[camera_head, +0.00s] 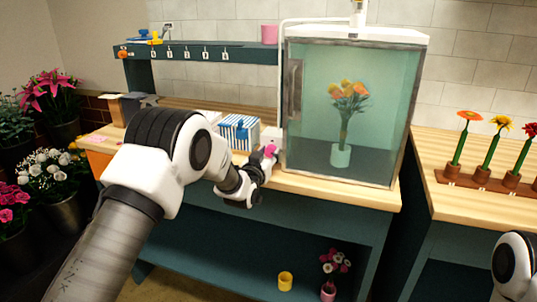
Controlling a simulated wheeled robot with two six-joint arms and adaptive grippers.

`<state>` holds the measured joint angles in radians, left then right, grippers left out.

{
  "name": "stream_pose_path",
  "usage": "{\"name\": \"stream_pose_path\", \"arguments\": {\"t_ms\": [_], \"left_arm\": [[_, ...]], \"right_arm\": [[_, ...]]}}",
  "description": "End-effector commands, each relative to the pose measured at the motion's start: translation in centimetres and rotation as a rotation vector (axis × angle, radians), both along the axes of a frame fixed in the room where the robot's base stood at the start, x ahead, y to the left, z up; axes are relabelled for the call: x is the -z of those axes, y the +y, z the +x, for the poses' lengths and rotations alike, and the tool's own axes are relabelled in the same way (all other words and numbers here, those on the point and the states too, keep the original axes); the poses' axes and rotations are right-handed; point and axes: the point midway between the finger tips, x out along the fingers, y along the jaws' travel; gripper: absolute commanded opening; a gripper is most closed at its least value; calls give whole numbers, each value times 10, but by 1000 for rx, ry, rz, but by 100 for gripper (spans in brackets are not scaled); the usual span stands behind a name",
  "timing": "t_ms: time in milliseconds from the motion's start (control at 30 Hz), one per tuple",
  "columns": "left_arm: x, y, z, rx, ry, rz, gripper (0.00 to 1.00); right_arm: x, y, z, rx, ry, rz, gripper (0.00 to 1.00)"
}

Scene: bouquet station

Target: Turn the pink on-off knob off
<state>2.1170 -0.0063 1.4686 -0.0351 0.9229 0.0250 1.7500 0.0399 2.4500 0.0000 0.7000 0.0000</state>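The pink on-off knob (270,150) shows as a small pink spot on a white fitting at the left side of the glass cabinet (378,120). My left gripper (264,160) is right at the knob, reaching toward it from the lower left. Its fingers are small and dark, so I cannot tell whether they touch the knob or are open. The knob's setting is too small to read. Of my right arm only a white and black part shows at the lower right, and its gripper is out of view.
A blue-and-white striped box (239,130) stands on the bench just left of the knob. A bouquet (347,100) stands in a pale vase inside the cabinet. A wooden flower rack (482,178) is on the right bench. Potted flowers stand at far left.

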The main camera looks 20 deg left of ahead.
Motion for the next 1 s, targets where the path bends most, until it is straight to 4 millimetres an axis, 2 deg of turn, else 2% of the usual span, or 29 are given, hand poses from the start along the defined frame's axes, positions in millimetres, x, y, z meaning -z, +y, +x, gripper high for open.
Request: {"name": "stream_pose_path", "arguments": {"t_ms": [333, 567, 1000], "left_arm": [[0, 0, 0, 1, 0, -14, 3], [1, 0, 0, 1, 4, -93, 3], [2, 2, 0, 0, 16, -450, 3]], "right_arm": [[1, 0, 0, 0, 0, 0, 0], [4, 0, 0, 0, 0, 0, 0], [13, 0, 0, 0, 0, 0, 0]]}}
